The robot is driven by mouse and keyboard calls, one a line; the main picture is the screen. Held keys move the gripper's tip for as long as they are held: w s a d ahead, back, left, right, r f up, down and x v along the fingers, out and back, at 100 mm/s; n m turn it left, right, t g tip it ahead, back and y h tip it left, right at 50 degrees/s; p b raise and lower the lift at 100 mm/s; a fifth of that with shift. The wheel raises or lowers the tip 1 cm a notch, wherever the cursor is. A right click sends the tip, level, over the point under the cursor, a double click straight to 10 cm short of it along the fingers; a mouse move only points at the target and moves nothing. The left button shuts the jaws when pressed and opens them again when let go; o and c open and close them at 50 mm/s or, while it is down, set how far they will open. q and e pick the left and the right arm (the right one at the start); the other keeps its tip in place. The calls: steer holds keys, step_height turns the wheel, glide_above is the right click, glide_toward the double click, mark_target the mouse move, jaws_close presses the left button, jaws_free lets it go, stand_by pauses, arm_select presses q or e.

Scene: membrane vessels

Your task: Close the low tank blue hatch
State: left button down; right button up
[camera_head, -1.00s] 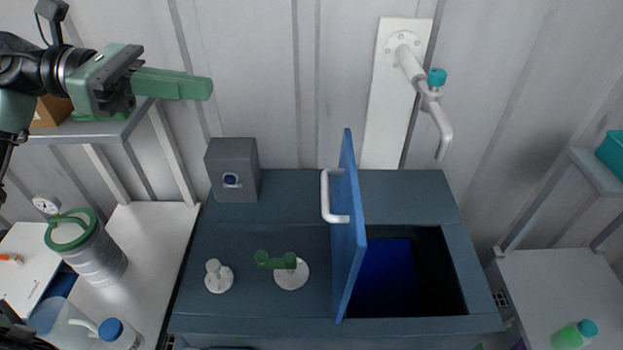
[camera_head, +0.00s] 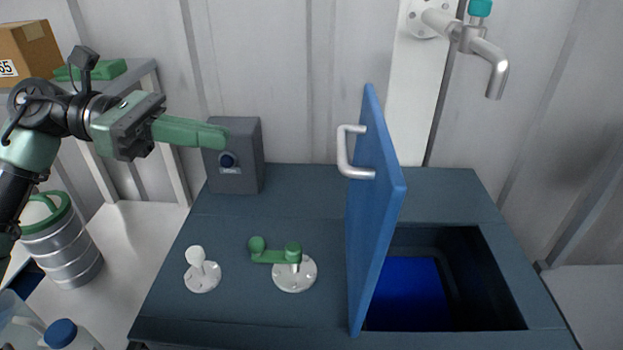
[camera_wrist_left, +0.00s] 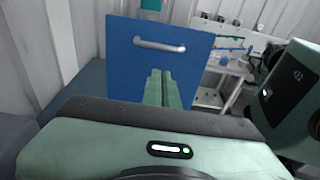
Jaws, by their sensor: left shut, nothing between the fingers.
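The blue hatch (camera_head: 375,205) stands open and upright on the low tank (camera_head: 300,190), hinged at the left side of the tank's opening. Its white handle (camera_head: 345,155) is on the left face. The opening (camera_head: 440,280) to the right shows a blue inside. My left gripper (camera_head: 226,134) is shut and empty, left of the hatch and apart from it, in front of or over the grey box. In the left wrist view the hatch (camera_wrist_left: 125,60) and its handle (camera_wrist_left: 160,45) are ahead of the shut fingers (camera_wrist_left: 161,75). My right gripper is not in view.
On the tank top are a grey box (camera_head: 248,180) with a dark knob, a green crank valve (camera_head: 275,255) and a small white fitting (camera_head: 202,275). A silver faucet (camera_head: 490,60) hangs on the wall above. A metal keg (camera_head: 65,245) stands left.

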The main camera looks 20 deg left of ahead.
arm_select(q)
steer(key=r+p+x, duration=0.1)
steer(key=p+x, duration=0.6)
steer(key=x, duration=0.7)
steer(key=shift+p, duration=0.3)
steer(key=shift+r, duration=0.1)
